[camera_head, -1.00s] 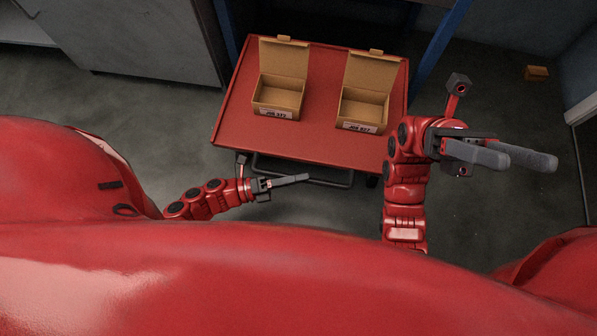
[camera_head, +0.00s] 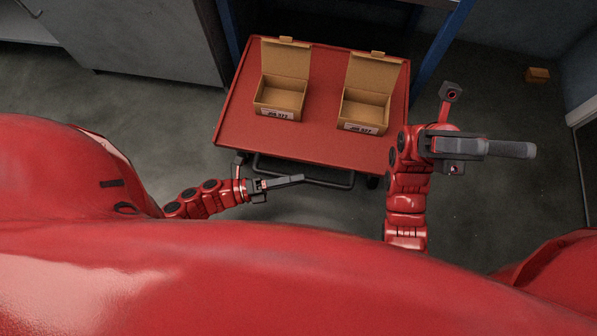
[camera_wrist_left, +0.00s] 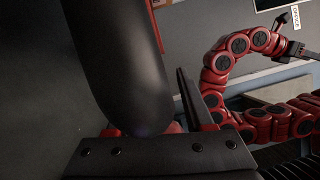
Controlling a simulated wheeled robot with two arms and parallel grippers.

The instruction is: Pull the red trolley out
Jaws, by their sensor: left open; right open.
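The red trolley (camera_head: 325,107) stands ahead, partly between blue uprights, with its flat red top facing me. Its dark tube handle (camera_head: 325,181) runs along the near edge. My left gripper (camera_head: 300,178) is open and empty beside the left part of this handle; whether it touches cannot be told.
Two open cardboard boxes, a left one (camera_head: 278,100) and a right one (camera_head: 364,112), stand on the trolley top. A blue frame post (camera_head: 442,50) rises at its right side. A grey cabinet (camera_head: 140,45) stands at left. A small box (camera_head: 537,75) lies far right. Floor near the trolley is clear.

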